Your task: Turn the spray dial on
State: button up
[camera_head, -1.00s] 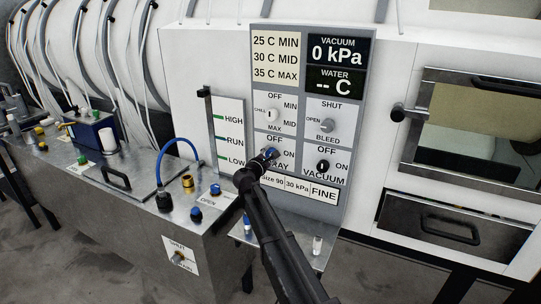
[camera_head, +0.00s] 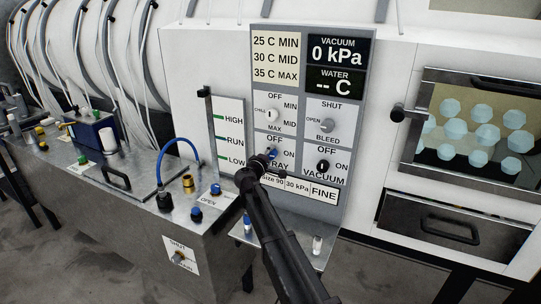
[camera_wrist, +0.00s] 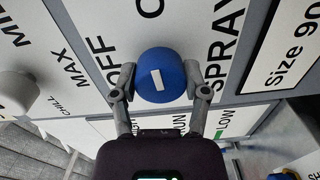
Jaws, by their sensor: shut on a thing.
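The spray dial (camera_wrist: 160,75) is a round blue knob with a short white mark on its face. In the wrist view, OFF (camera_wrist: 100,60) is printed to its left and SPRAY to its right. My gripper (camera_wrist: 159,84) has one finger on each side of the dial and is shut on it. The white mark lies slanted; I cannot tell which end is its pointer. In the head view my gripper (camera_head: 268,163) covers much of the dial (camera_head: 271,153), with ON just right of it.
The vacuum dial (camera_head: 323,166) is close on the right, the bleed dial (camera_head: 326,125) above it, and the chill dial (camera_head: 272,115) above the spray dial. A steel bench (camera_head: 130,195) stands at the left.

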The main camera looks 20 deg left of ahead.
jog(key=shift+w+a+m, duration=0.1)
jog(key=shift+m, duration=0.3)
jog(key=o, duration=1.1)
jog(key=shift+o, duration=0.2)
